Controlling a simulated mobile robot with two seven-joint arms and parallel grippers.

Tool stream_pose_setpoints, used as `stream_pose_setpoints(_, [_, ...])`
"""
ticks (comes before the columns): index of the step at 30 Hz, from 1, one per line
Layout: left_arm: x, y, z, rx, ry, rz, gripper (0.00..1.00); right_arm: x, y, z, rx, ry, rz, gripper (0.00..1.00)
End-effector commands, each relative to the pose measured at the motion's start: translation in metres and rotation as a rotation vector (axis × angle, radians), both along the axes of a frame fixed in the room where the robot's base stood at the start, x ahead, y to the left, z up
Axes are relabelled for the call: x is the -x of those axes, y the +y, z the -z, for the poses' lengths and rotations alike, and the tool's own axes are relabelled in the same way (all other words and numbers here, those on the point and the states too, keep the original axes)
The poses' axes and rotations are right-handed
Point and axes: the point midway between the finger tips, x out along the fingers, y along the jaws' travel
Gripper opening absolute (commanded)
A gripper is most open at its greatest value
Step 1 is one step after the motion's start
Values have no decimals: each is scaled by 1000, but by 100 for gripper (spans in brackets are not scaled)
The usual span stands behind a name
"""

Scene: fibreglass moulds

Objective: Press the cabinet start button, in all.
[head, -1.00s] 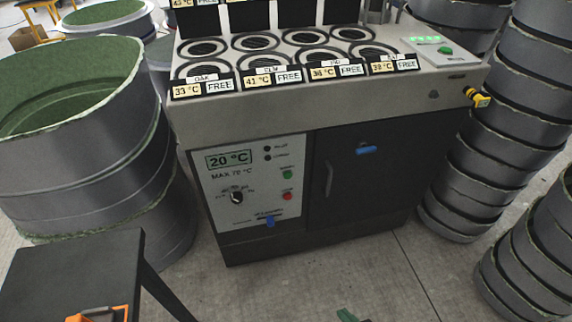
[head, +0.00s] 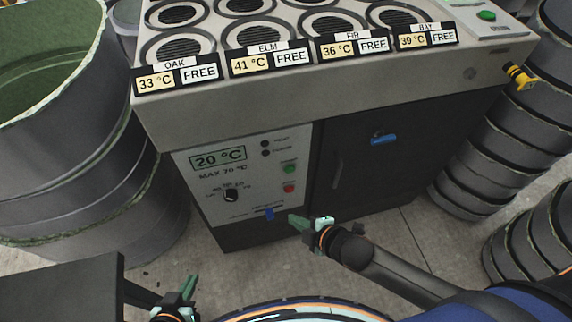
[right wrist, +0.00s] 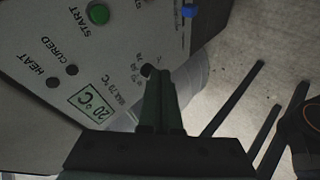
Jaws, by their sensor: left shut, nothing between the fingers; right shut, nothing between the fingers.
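The cabinet's front panel (head: 245,185) carries a green start button (head: 289,168), with a red button (head: 289,188) below it. In the right wrist view the panel is turned over, and the green button (right wrist: 98,13), lettered START, is near the top edge. My right gripper (head: 295,220) is shut and empty, in front of the panel's lower right and below the buttons. In the right wrist view its fingers (right wrist: 155,85) overlap the panel near the dial, apart from the start button. My left gripper (head: 192,284) is shut and empty, low at the left.
The display (head: 218,156) reads 20 °C, above a dial (head: 231,194). The heat and cured lamps look dark. A dark door (head: 375,160) with a blue latch is right of the panel. Another green button (head: 487,16) is on the top. Grey moulds (head: 70,130) flank the cabinet.

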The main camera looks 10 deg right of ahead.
Motion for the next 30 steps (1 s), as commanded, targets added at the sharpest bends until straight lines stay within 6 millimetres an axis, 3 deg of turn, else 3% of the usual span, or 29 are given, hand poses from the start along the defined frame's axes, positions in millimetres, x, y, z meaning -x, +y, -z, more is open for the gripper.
stream_pose_setpoints(6, [4,0,13,0,9,0,0,-28,-23,13,362,-158,-289,0])
stream_pose_setpoints(10, [4,0,14,0,9,0,0,-36,-34,16,478,-202,-374,0])
stream_pose_setpoints(25, [3,0,15,0,6,0,0,-40,-38,16,525,-219,-406,0])
stream_pose_setpoints(30, [2,0,20,0,5,0,0,-53,-37,18,524,-220,-405,0])
